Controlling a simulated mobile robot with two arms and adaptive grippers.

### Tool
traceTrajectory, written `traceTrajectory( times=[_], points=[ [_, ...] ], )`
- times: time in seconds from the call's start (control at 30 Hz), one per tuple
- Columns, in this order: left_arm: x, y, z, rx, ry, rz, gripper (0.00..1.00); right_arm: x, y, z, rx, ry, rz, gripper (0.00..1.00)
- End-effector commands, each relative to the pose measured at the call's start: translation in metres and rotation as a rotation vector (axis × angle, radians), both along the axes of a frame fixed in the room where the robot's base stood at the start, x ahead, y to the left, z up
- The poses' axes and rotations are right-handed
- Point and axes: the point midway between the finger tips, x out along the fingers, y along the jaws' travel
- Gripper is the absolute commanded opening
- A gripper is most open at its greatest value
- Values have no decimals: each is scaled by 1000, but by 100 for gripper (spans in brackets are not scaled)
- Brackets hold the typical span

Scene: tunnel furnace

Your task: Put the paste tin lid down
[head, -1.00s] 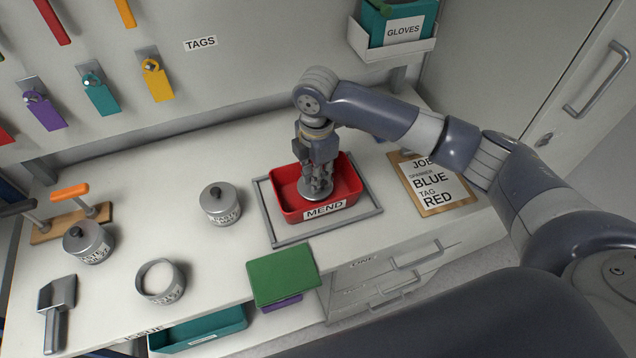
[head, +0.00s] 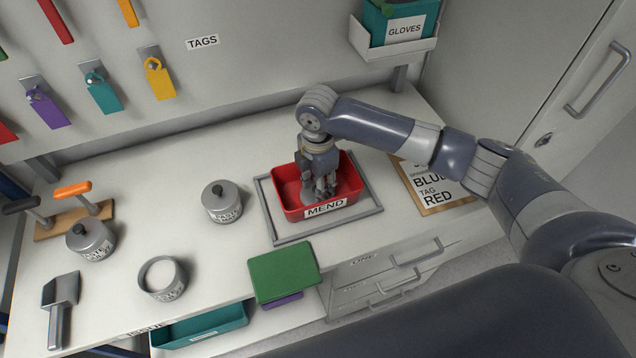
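My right gripper (head: 322,188) points down into the red bin marked MEND (head: 347,207). A grey round piece, apparently the paste tin lid (head: 308,197), is low in the bin at the fingertips, partly hidden by the fingers and the bin's front wall. I cannot tell whether the fingers still grip it. An open tin (head: 162,279) without a lid stands at the front left of the bench. My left gripper is not in view.
Two lidded tins (head: 221,202) (head: 90,241) stand on the bench. The bin sits in a grey frame (head: 293,239). A green block (head: 283,273), a scraper (head: 60,308) and a job clipboard (head: 436,190) lie around. Bench behind the bin is clear.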

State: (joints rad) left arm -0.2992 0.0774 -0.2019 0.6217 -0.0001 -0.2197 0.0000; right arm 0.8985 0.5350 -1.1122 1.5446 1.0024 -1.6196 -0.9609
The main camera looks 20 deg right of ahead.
Motion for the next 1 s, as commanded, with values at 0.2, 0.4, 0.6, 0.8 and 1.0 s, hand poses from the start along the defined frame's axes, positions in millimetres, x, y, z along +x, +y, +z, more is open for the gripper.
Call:
traceTrajectory(
  times=[0.2, 0.4, 0.6, 0.8, 1.0],
  points=[
    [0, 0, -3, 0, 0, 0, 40, 1, 0, 11, 2, -3, 1, 38],
    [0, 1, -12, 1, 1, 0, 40, 1, 1, 50, 1, -5, 2, 38],
    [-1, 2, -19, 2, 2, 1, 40, 1, 1, 92, 2, -5, 0, 38],
    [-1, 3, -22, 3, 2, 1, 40, 1, 1, 117, 2, -3, 0, 38],
    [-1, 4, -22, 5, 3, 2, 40, 0, 0, 123, 1, 1, 0, 38]
  ],
)
